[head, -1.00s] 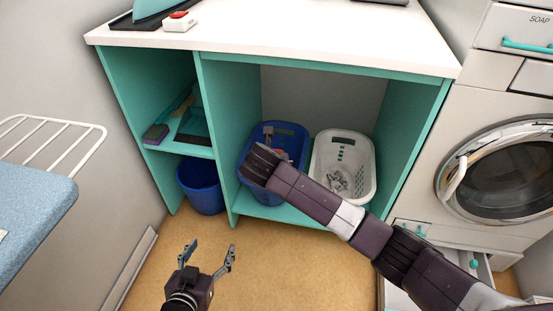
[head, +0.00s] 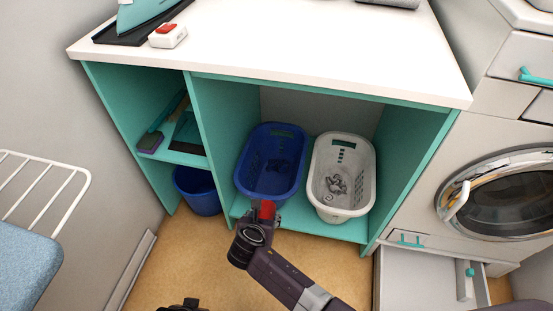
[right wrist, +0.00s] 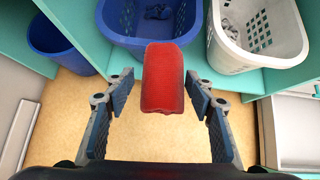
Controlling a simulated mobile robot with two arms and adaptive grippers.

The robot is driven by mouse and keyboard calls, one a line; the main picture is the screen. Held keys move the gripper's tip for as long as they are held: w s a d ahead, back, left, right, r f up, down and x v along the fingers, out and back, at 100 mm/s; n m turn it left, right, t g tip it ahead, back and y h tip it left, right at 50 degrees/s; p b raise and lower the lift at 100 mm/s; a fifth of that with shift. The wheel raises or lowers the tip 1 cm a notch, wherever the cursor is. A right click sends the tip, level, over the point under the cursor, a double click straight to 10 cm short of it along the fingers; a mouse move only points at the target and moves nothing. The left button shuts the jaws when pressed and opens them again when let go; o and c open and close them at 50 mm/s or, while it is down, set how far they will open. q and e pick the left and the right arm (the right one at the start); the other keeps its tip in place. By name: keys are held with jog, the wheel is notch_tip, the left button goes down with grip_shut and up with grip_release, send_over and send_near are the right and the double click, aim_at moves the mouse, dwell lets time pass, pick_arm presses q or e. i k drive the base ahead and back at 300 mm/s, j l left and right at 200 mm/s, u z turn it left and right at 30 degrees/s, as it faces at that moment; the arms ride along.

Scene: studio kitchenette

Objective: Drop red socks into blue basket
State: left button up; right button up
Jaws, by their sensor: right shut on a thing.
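The red socks (head: 266,209) are a small red roll in my right gripper (head: 262,214). In the right wrist view the red socks (right wrist: 162,80) sit between the two fingers of the right gripper (right wrist: 159,77), which is shut on them. The blue basket (head: 243,185) stands in the cabinet's middle bay, just beyond the gripper. The socks are in front of its near rim, not over its opening.
A white basket (head: 318,195) with grey items stands right of the blue one. A blue bin (head: 198,192) stands under the left shelf. The white countertop (head: 300,45) overhangs the bay. An open drawer (head: 420,280) is at lower right, below the washer (head: 500,195).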

aim_at(278, 182)
jog(key=i+l, duration=0.2)
jog(key=i, duration=0.35)
jog(key=i+l, duration=0.2)
jog(key=i, duration=0.35)
